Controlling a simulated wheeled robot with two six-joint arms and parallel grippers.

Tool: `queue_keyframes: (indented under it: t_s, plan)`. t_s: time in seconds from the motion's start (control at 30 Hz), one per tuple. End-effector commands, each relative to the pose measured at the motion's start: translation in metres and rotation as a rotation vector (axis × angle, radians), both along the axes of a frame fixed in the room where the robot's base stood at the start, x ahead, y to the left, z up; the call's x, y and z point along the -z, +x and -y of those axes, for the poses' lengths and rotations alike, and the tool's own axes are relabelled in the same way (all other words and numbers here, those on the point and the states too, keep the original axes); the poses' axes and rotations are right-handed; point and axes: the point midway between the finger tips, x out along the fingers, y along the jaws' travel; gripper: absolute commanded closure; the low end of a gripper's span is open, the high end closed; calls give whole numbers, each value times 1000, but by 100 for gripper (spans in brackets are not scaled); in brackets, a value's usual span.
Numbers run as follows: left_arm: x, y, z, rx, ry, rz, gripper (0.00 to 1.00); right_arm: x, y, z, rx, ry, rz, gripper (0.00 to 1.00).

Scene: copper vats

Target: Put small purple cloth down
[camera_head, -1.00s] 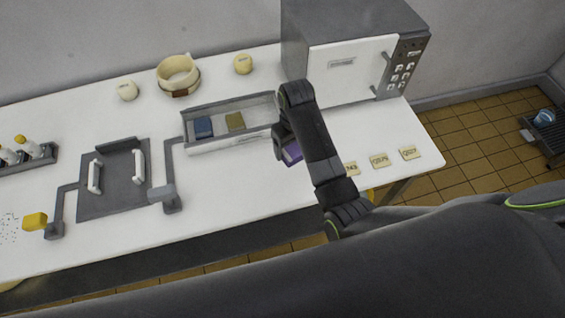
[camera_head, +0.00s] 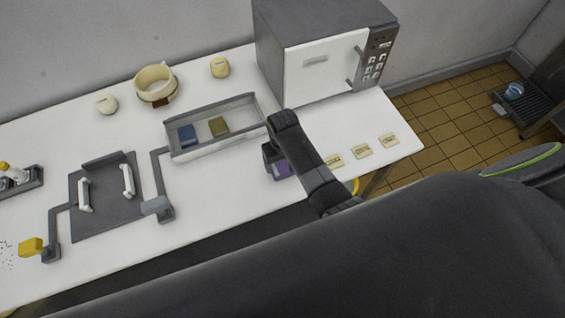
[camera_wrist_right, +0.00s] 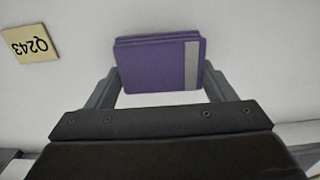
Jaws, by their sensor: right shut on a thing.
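The small purple cloth (camera_wrist_right: 152,66) is a folded, flat block with a grey stripe at one side. My right gripper (camera_wrist_right: 158,85) is shut on it, with one finger at each side in the right wrist view. In the head view the right gripper (camera_head: 272,162) and the purple cloth (camera_head: 281,169) are over the white table (camera_head: 230,185), right of the long tray and left of the tags. I cannot tell whether the cloth touches the table top. My left gripper is not in view.
The grey tray (camera_head: 205,150) holds a blue cloth (camera_head: 187,134) and an olive cloth (camera_head: 218,126). A microwave (camera_head: 325,70) stands behind. Several tags lie at the right, one reading Q243 (camera_wrist_right: 30,44).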

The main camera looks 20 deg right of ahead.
Motion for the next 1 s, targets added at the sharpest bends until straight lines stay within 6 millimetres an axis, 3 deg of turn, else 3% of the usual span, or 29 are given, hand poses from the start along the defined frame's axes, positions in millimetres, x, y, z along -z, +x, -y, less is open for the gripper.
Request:
queue_keyframes:
  t_s: [0.2, 0.57, 0.6, 0.77, 1.0]
  plan:
    - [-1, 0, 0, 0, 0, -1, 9, 18, 1, 0, -1, 0, 2, 46]
    - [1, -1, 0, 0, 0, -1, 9, 21, 0, 0, -1, 0, 1, 46]
    - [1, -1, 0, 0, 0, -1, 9, 22, 0, 0, -1, 0, 1, 22]
    - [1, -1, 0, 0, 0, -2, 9, 21, 0, 0, -1, 0, 1, 2]
    - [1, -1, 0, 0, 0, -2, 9, 21, 0, 0, -1, 0, 1, 2]
